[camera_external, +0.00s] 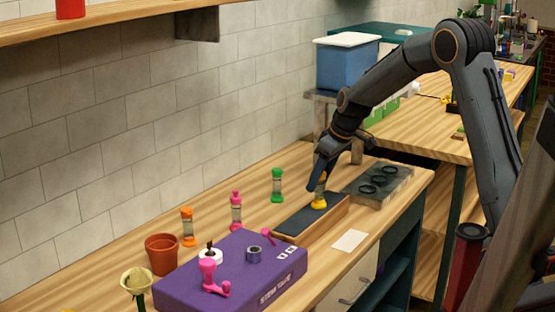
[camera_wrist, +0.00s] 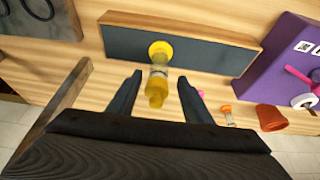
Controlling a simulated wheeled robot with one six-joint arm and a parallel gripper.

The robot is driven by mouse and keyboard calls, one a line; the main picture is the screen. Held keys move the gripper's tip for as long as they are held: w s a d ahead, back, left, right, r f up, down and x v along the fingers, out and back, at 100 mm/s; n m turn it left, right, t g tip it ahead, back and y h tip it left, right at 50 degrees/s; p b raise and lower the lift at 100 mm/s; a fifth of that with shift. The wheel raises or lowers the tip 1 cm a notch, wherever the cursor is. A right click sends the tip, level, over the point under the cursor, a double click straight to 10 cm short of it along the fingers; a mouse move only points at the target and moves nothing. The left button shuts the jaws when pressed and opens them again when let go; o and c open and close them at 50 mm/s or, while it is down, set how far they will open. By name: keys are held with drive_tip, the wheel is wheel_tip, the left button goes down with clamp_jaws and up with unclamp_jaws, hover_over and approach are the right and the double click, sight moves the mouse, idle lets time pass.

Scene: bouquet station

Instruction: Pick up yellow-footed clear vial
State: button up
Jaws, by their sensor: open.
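The yellow-footed clear vial (camera_external: 320,192) stands upright on the dark top of a low wooden block (camera_external: 292,226) on the bench. In the wrist view the vial (camera_wrist: 158,76) lies between the two fingers of my gripper (camera_wrist: 159,88), with space on both sides. My gripper (camera_external: 318,180) is open and reaches down around the vial from above. In the external view the fingers partly cover the vial's upper part.
Orange (camera_external: 188,226), pink (camera_external: 236,210) and green (camera_external: 277,185) vials stand toward the wall. A purple box (camera_external: 215,280) carries small items in front of the block. A grey tray with dark rings (camera_external: 378,185) is behind it. A terracotta pot (camera_external: 163,253) stands at left.

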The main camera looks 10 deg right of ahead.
drive_tip(key=shift+p+x, duration=0.55)
drive_tip(key=shift+x, duration=1.3)
drive_tip(key=shift+w, duration=0.15)
clamp_jaws()
